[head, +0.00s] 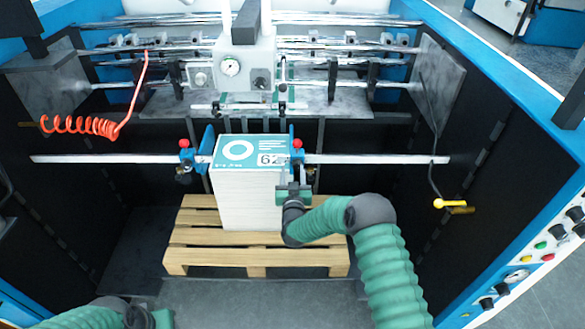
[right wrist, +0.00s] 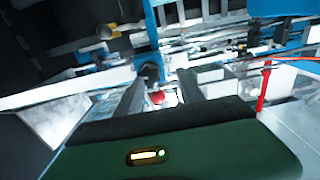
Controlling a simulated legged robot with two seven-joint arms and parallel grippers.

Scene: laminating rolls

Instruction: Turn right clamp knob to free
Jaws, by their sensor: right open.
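The right clamp (head: 297,158) sits on the white crossbar, against the right side of the stack of printed sheets (head: 240,190). A red ball (head: 297,143) tops this clamp. In the right wrist view a dark round knob (right wrist: 150,73) and the red ball (right wrist: 157,98) show between my finger lines. My right gripper (head: 293,186) is open, just below and in front of the clamp at the stack's right edge. Its two dark fingers (right wrist: 160,82) point at the clamp; I cannot tell whether they touch it. My left gripper (head: 148,318) is partly in view at the bottom left.
The stack stands on a wooden pallet (head: 200,255). The left clamp (head: 184,158) is on the crossbar (head: 380,159) left of the stack. A yellow-handled lever (head: 452,205) is at the right, and a red coiled hose (head: 80,125) hangs at the left.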

